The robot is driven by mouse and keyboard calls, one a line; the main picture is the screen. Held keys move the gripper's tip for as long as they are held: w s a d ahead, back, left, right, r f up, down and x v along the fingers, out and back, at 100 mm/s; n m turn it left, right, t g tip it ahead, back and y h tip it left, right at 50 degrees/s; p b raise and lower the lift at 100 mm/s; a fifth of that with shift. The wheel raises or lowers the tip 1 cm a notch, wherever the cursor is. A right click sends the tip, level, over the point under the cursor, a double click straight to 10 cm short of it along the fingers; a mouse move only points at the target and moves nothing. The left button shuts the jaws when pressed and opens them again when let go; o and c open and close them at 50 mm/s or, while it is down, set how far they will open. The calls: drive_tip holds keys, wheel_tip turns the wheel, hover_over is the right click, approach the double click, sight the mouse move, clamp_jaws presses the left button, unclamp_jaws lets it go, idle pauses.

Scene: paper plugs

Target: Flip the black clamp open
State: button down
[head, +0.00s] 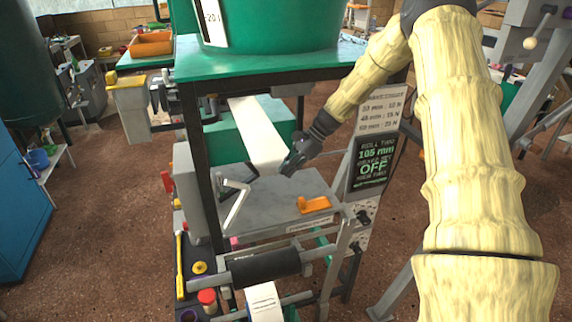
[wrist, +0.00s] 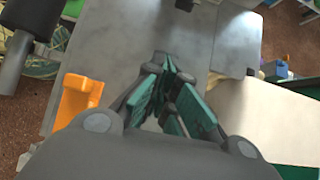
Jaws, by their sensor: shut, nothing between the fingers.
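A thin black piece (head: 250,171), which may be the black clamp, stands beside a white bent bar (head: 237,204) at the left of the grey metal plate (head: 282,187). I cannot tell its hinge or how far it is open. My gripper (head: 291,166) is to the right of it, low over the plate, beside the white paper strip (head: 256,135). In the wrist view my gripper (wrist: 172,78) has its teal-padded fingers together and empty over the grey plate. The clamp is not clearly seen there.
An orange part (head: 314,205) sits on the plate's right side; it also shows in the wrist view (wrist: 77,101). A black roller (head: 264,267) lies in front. Table legs (head: 198,170) and a sign panel (head: 374,150) flank the work area.

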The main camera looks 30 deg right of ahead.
drive_tip(key=p+x, duration=0.2)
drive_tip(key=x, duration=0.5)
drive_tip(key=shift+a, duration=0.1)
drive_tip(key=shift+w+a+r+p, duration=0.2)
drive_tip(key=shift+r+p, duration=0.45)
drive_tip(key=shift+r, duration=0.05)
drive_tip(key=shift+w+a+r+p, duration=0.1)
drive_tip(key=shift+a+r+p, duration=0.6)
drive_tip(key=shift+r, duration=0.35)
